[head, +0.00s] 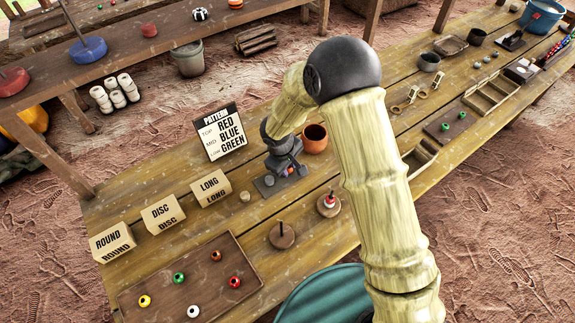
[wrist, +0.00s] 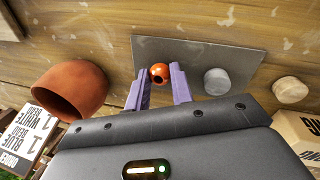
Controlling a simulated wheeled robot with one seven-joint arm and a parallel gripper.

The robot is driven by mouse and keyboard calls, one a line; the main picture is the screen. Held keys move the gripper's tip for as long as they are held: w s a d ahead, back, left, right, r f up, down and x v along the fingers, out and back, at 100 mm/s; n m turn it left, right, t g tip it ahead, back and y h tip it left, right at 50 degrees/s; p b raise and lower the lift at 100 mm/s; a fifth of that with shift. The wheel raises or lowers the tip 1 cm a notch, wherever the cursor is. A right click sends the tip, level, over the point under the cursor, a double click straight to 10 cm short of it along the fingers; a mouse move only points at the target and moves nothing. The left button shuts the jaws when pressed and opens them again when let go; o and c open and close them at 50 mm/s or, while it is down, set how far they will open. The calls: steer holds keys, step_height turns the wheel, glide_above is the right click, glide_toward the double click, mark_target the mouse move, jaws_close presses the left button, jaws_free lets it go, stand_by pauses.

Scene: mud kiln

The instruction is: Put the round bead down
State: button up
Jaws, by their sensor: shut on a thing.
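My gripper (head: 288,168) is over the dark metal plate on the bench. In the wrist view its two purple fingers (wrist: 160,82) are shut on a small round orange-red bead (wrist: 160,72), whose dark hole shows. The bead is at the fingertips, over the grey metal plate (wrist: 240,55); I cannot tell whether it touches the plate. A short grey cylinder (wrist: 217,82) stands on the plate to the bead's right. In the head view the bead is small and partly hidden by my gripper.
A terracotta pot (head: 315,138) stands close beside my gripper. The pattern board (head: 219,132) and boxes labelled ROUND (head: 112,241), DISC (head: 163,213) and LONG (head: 211,187) stand left. A brown tray (head: 150,285) holds several beads. Two peg stands (head: 282,236) (head: 328,204) are in front.

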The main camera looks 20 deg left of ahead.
steer(key=shift+f+b, duration=0.25)
steer(key=shift+b, duration=0.1)
steer(key=shift+s+d+f, duration=0.1)
